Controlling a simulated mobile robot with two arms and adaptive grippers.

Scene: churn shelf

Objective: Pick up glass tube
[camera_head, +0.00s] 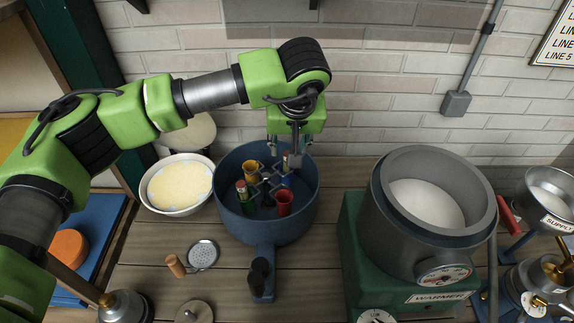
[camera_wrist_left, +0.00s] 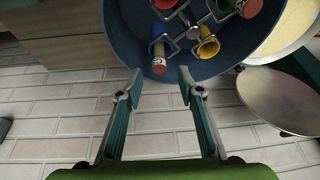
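A blue pot (camera_head: 268,228) on the wooden counter holds a rack with coloured cups. A yellow cup (camera_head: 251,169) and a red cup (camera_head: 284,203) show there. Slim tubes with pinkish tops stand in the rack, one at the left (camera_head: 241,186) and one at the back. I cannot tell which is the glass tube. My left gripper (camera_head: 285,147) is over the pot's back part, open and empty, its fingers (camera_wrist_left: 160,77) apart. My right gripper is not in view.
A bowl of pale yellow contents (camera_head: 178,188) stands left of the pot. A large grey vessel (camera_head: 440,215) on a green warmer (camera_head: 352,240) stands at the right. A strainer (camera_head: 203,253) lies in front. A brick wall (camera_head: 370,90) closes the back.

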